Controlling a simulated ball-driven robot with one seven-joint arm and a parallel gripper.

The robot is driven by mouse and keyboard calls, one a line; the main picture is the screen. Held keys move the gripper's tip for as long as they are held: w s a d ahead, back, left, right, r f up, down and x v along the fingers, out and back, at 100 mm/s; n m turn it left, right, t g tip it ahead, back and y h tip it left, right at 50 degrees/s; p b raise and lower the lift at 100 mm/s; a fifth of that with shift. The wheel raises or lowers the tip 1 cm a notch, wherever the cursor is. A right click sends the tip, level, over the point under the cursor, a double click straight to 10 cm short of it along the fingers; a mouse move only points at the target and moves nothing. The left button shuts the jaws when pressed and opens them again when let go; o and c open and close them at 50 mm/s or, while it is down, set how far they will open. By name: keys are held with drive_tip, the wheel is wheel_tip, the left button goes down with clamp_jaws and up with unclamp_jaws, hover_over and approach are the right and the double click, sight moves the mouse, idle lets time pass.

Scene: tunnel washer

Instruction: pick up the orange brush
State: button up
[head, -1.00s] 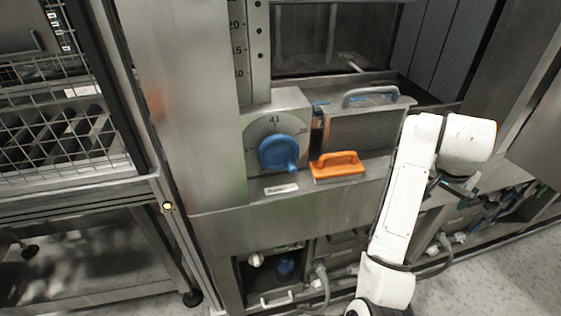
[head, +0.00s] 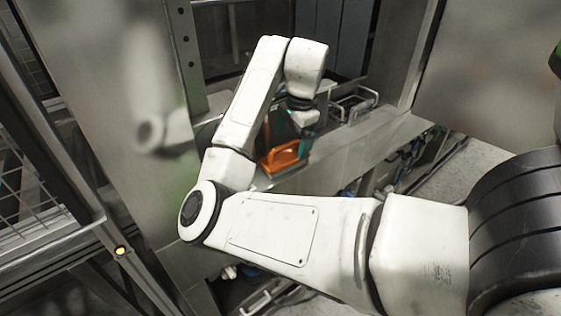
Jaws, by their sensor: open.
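The orange brush (head: 282,160) rests on the metal ledge, its handle on top, partly covered by my arm on the left. My gripper (head: 302,124) hangs just above and beside the brush's right end, pointing down. It is small and partly hidden by my wrist, but it looks empty, with its jaws open. I cannot tell whether a finger touches the brush.
A grey metal handle (head: 357,98) stands on the ledge to the right of my gripper. A steel panel (head: 115,70) rises at the left, and a wire rack (head: 25,160) is at the far left. The ledge (head: 345,148) is clear to the right of the brush.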

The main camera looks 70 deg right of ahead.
sight(291, 145)
drive_tip(key=shift+w+d+f, duration=0.2)
drive_tip(key=shift+d+f, duration=0.05)
drive_tip(key=shift+f, duration=0.8)
drive_tip(key=shift+w+d+f, duration=0.2)
drive_tip(key=shift+d+f, duration=0.1)
drive_tip(key=shift+f, duration=0.75)
drive_tip(key=shift+w+d+f, duration=0.2)
drive_tip(key=shift+d+f, duration=0.05)
drive_tip(key=shift+f, duration=0.8)
drive_tip(key=shift+c, duration=0.3)
drive_tip(key=c, duration=1.3)
drive_tip(key=shift+r, duration=0.1)
